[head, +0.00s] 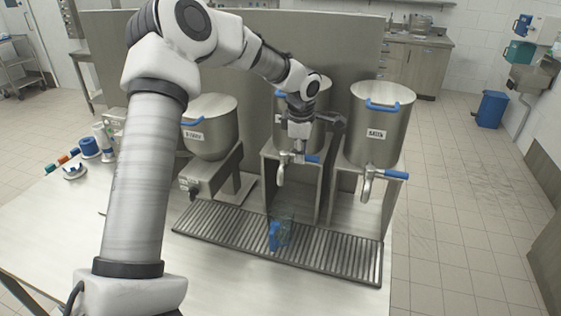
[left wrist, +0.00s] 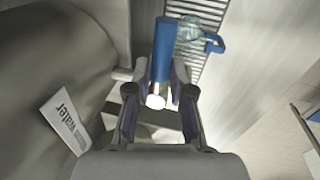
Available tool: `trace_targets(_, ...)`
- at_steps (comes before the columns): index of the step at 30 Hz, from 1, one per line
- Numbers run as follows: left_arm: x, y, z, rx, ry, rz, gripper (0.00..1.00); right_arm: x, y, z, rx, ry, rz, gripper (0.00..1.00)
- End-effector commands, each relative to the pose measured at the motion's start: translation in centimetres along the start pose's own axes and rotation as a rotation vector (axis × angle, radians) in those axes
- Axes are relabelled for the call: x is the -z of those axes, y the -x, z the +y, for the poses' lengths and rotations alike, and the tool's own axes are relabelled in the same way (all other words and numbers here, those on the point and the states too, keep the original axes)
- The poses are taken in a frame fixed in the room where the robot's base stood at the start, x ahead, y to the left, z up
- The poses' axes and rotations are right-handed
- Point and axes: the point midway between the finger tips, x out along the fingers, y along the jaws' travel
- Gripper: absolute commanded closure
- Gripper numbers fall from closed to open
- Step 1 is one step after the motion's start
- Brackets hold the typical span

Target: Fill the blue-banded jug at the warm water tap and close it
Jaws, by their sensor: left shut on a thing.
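A clear jug (head: 284,232) with a blue part, apparently its handle, stands on the slatted drip tray (head: 340,253) below the middle tank's tap (head: 281,172). In the left wrist view the jug (left wrist: 190,32) is beyond the tap handle, its blue part to the right. The blue tap handle (head: 313,159) points right; it fills the jaws in the left wrist view (left wrist: 162,50). My left gripper (head: 301,148) is shut on it. The middle tank's label reads "water" in the left wrist view (left wrist: 65,120). I cannot make out any water stream or the jug's fill level. My right gripper is out of view.
A right tank (head: 378,122) with its own blue-handled tap stands close beside. A left tank (head: 208,140) sits above a squat outlet. Small blue and orange items (head: 88,148) lie at the table's left. The table front is clear.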

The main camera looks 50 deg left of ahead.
Motion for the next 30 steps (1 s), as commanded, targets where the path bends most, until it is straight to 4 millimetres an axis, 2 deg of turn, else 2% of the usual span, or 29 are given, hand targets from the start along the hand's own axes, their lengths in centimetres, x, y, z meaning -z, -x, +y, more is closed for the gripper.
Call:
trace_targets(1, 0.0, 0.3, 0.3, -0.009, 0.002, -0.002, 1.0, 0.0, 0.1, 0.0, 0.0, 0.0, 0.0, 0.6)
trace_targets(2, 0.0, 0.3, 0.3, -0.009, 0.002, -0.002, 0.75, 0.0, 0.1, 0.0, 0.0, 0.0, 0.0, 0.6)
trace_targets(4, 0.0, 0.3, 0.3, -0.009, 0.001, -0.002, 0.5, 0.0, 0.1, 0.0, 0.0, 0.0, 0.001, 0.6)
trace_targets(13, 0.0, 0.3, 0.2, -0.006, 0.0, -0.002, 0.49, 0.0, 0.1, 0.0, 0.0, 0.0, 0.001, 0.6)
trace_targets(17, -0.1, 1.4, 0.2, -0.007, 0.0, -0.003, 0.49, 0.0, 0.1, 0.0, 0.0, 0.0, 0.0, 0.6)
trace_targets(27, 0.0, 9.5, 0.4, -0.009, 0.001, -0.003, 0.49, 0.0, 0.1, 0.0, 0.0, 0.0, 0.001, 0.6)
trace_targets(30, 0.0, 11.1, 0.4, -0.007, 0.0, -0.002, 0.49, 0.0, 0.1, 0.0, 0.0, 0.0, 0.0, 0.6)
